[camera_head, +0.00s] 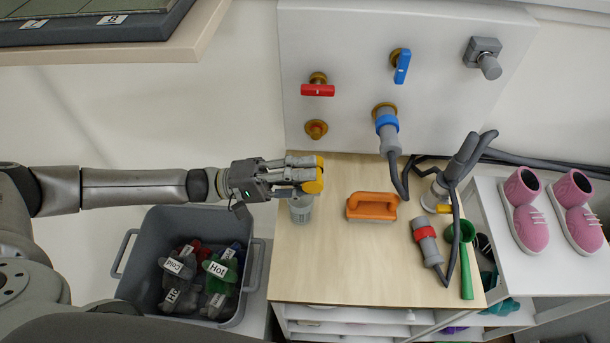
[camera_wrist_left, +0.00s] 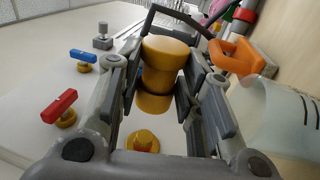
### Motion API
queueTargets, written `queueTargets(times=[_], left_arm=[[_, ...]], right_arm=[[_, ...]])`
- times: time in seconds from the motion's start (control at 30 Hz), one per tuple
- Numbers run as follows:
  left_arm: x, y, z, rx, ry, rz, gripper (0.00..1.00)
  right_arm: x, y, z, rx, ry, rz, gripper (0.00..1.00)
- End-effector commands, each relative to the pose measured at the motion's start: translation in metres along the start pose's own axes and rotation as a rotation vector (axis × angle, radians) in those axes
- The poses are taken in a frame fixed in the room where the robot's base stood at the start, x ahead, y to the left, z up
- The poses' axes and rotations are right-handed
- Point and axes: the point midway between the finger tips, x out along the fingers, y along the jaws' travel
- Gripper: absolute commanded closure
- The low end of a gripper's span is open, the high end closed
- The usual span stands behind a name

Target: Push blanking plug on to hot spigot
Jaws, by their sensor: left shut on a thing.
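My left gripper (camera_head: 306,176) is above the wooden worktop, near the wall panel, and its fingers are shut on the yellow blanking plug (camera_head: 314,184). In the left wrist view the plug (camera_wrist_left: 165,65) sits between the fingers of the gripper (camera_wrist_left: 160,85). The hot spigot (camera_head: 316,129) is the bare brass stub on the panel under the red-handled valve (camera_head: 318,89). The spigot also shows in the left wrist view (camera_wrist_left: 142,142), apart from the plug. My right gripper is not in view.
A hose with a blue-banded connector (camera_head: 387,124) joins the panel's right spigot. A red-banded connector (camera_head: 426,238) and green funnel (camera_head: 466,262) lie further right. A grey crate (camera_head: 135,275) holds labelled tags.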

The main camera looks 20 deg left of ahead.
Motion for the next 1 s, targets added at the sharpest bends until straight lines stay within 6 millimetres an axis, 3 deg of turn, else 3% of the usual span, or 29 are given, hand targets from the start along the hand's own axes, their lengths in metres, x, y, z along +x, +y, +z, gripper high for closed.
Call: queueTargets(times=[0.5,1.0], left_arm=[[0.001,-0.002,-0.046,0.001,0.0,0.0,0.93],[0.001,0.0,-0.053,0.0,-0.001,0.001,0.93]], right_arm=[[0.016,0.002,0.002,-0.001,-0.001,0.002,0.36],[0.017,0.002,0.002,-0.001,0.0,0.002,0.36]])
